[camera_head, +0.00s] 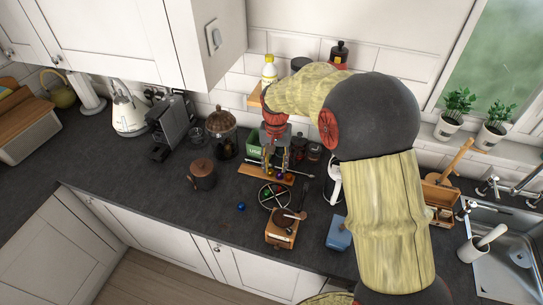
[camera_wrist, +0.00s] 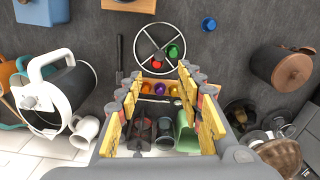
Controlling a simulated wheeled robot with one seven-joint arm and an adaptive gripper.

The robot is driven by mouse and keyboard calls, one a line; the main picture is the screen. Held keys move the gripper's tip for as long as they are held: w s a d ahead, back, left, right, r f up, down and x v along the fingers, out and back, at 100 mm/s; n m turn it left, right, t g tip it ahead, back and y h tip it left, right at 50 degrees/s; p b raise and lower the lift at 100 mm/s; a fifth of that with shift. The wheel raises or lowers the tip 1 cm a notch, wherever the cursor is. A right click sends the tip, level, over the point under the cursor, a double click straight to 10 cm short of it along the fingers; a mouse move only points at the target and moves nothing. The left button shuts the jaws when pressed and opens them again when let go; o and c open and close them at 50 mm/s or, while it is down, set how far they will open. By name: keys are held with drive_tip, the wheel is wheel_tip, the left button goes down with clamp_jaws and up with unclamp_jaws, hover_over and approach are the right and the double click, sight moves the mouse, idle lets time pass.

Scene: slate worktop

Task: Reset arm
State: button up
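My gripper (camera_head: 277,160) hangs below my forearm over the back of the worktop, in front of the jars. In the wrist view my gripper (camera_wrist: 160,78) has its two yellow-padded fingers spread apart, with nothing held between them. Beyond the fingertips is a small wooden holder (camera_wrist: 143,87) with orange, purple and yellow capsules. A round wire rack (camera_head: 263,197) with red and green capsules lies in front of it; the rack also shows in the wrist view (camera_wrist: 140,45). A blue capsule (camera_head: 241,206) lies alone on the slate, also seen in the wrist view (camera_wrist: 209,24).
A wooden grinder (camera_head: 282,236) and blue box (camera_head: 339,235) stand near the front edge. A copper-coloured pot (camera_head: 203,177) is left of my gripper. A white kettle (camera_wrist: 75,95) and white mug (camera_wrist: 86,131) stand close. Jars (camera_wrist: 163,135) sit below my fingers. The front-left worktop is clear.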

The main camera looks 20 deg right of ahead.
drive_tip(key=s+r+n+t+b, duration=0.2)
drive_tip(key=s+b, duration=0.4)
drive_tip(key=s, duration=0.8)
drive_tip(key=s+r+n+t+b, duration=0.3)
drive_tip(key=s+r+b, duration=0.2)
drive_tip(key=s, duration=1)
drive_tip(key=shift+s+r+t+b, duration=0.15)
drive_tip(key=shift+s+t+b, duration=0.15)
drive_tip(key=shift+b, duration=0.25)
